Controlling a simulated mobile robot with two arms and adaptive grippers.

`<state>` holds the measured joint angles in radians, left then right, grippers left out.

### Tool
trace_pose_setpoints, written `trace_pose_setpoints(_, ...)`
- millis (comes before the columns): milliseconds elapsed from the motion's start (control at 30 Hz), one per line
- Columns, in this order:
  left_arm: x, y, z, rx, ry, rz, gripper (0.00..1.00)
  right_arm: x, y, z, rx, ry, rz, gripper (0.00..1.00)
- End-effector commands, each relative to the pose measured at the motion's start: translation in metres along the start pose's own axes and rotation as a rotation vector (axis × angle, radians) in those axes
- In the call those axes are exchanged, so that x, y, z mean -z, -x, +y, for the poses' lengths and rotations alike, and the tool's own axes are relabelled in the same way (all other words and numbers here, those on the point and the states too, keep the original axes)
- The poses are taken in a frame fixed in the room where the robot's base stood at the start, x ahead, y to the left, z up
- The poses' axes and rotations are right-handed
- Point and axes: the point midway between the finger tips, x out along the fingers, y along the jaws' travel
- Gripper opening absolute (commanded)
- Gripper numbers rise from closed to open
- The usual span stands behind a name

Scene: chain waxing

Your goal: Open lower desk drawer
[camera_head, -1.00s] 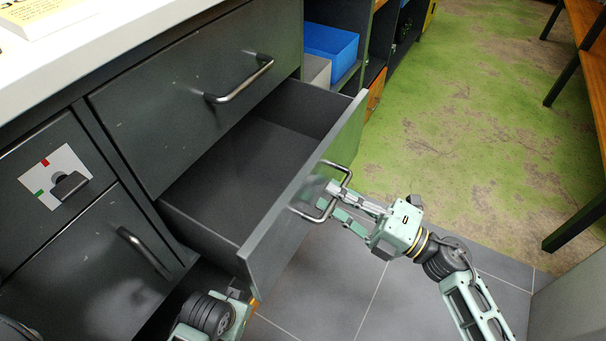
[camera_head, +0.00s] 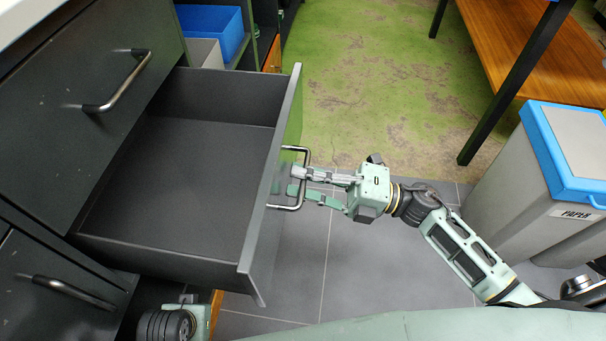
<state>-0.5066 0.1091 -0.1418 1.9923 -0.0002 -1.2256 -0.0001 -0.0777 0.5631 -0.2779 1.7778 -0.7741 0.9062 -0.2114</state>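The lower desk drawer (camera_head: 175,180) is dark grey, empty, and pulled well out below a closed upper drawer (camera_head: 60,100). Its front panel (camera_head: 268,200) carries a metal bar handle (camera_head: 306,160). My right gripper (camera_head: 296,181) is at this handle, coming from the right. Its two fingers are apart with a gap between them, and their tips reach past the bar toward the panel. I cannot tell whether they press on the bar. Part of my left gripper (camera_head: 200,318) shows at the bottom left below the drawer; its fingers are hidden.
A grey bin with a blue rim (camera_head: 541,135), labelled paper, stands at the right. A wooden bench (camera_head: 520,45) is behind it. A blue box (camera_head: 212,28) sits on a shelf beyond the desk. Tiled floor (camera_head: 345,270) is clear in front of the drawer.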

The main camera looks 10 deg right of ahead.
Motion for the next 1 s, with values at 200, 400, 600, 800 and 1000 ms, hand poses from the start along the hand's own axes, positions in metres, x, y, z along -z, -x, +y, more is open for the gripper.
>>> trace_pose_setpoints(200,0.001,0.001,0.000,0.000,0.000,0.002,0.00,0.000,0.000,0.000,-0.001,0.000,0.000,0.28)
trace_pose_setpoints(400,0.001,0.001,0.000,0.000,0.001,0.003,0.00,0.000,0.000,0.000,-0.001,0.000,-0.001,0.28)
trace_pose_setpoints(600,0.001,0.001,-0.001,0.002,0.001,0.004,0.00,-0.001,0.012,-0.001,0.002,0.000,-0.001,0.28)
trace_pose_setpoints(800,0.001,0.001,-0.001,0.001,0.001,0.003,0.00,-0.001,0.051,-0.001,0.005,-0.001,-0.003,0.28)
trace_pose_setpoints(1000,0.001,0.000,-0.001,0.001,0.001,0.003,0.00,-0.001,0.092,-0.001,0.003,-0.002,-0.003,0.28)
